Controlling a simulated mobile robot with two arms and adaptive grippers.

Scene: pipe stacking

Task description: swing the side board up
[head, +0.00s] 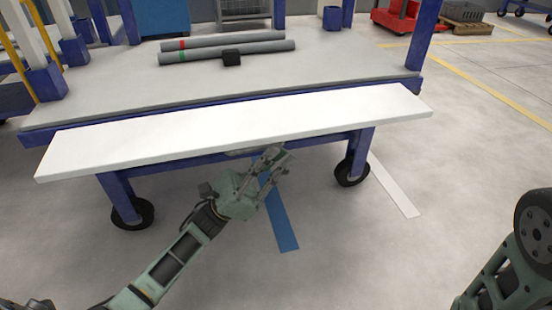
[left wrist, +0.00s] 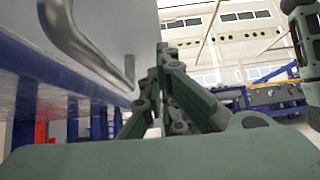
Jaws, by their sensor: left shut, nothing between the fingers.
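The side board (head: 235,128) is a long white panel along the near side of the blue-framed cart. It looks raised, about level with the cart's deck, though its exact tilt is hard to tell. My left gripper (head: 274,160) is at the underside of the board's near edge, right of its middle. It is shut and empty. In the left wrist view the board's pale face (left wrist: 112,32) fills the upper left, with a bent metal handle (left wrist: 85,45) on it. The left fingers (left wrist: 165,65) point up beside the board; contact is unclear. My right gripper is out of view.
Black wheels (head: 351,174) stand below. A blue floor stripe (head: 282,222) lies under my left gripper. Open floor lies to the right.

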